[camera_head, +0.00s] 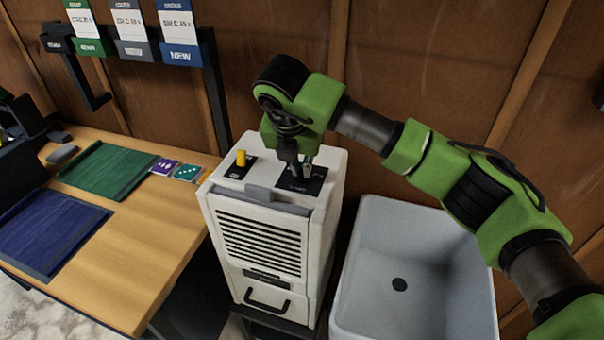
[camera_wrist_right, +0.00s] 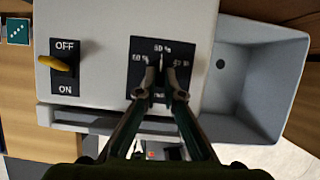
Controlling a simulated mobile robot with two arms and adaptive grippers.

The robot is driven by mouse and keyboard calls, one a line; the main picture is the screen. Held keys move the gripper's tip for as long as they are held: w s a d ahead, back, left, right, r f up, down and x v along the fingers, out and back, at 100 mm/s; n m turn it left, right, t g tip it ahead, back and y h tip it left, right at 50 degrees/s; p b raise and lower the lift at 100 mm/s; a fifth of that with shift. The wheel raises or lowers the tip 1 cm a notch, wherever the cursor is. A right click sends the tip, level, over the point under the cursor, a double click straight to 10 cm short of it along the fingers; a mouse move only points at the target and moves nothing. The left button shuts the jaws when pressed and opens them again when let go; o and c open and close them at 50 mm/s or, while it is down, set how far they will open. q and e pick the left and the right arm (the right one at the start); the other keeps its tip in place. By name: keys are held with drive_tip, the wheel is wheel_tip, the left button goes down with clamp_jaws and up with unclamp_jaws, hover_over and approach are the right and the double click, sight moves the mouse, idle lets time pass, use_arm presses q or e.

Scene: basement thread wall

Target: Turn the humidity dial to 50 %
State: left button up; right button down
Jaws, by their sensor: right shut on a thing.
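The humidity dial panel (camera_wrist_right: 138,90) is a black plate on top of a white dehumidifier (camera_head: 226,195). In the right wrist view its labels read 50 % at the top middle, what looks like 60 % at the left and 40 % at the right. My right gripper (camera_head: 298,172) reaches down onto this panel. Its fingers (camera_wrist_right: 162,82) are shut on the dial knob at the panel's middle. The fingers hide most of the knob, so I cannot tell where it points. My left gripper is not in view.
A yellow switch lever (camera_head: 241,158) stands beside the panel, on an OFF/ON plate (camera_wrist_right: 66,86). A grey sink (camera_head: 372,285) is right of the dehumidifier. A wooden table (camera_head: 150,225) with a green mat (camera_head: 108,170) and a blue mat (camera_head: 50,232) is at left.

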drive_tip(key=shift+m, duration=0.3)
drive_tip(key=c, duration=2.2)
unclamp_jaws()
drive_tip(key=shift+o, duration=0.2)
drive_tip(key=shift+r, duration=0.1)
drive_tip(key=v, duration=1.2)
drive_tip(key=shift+a, duration=0.2)
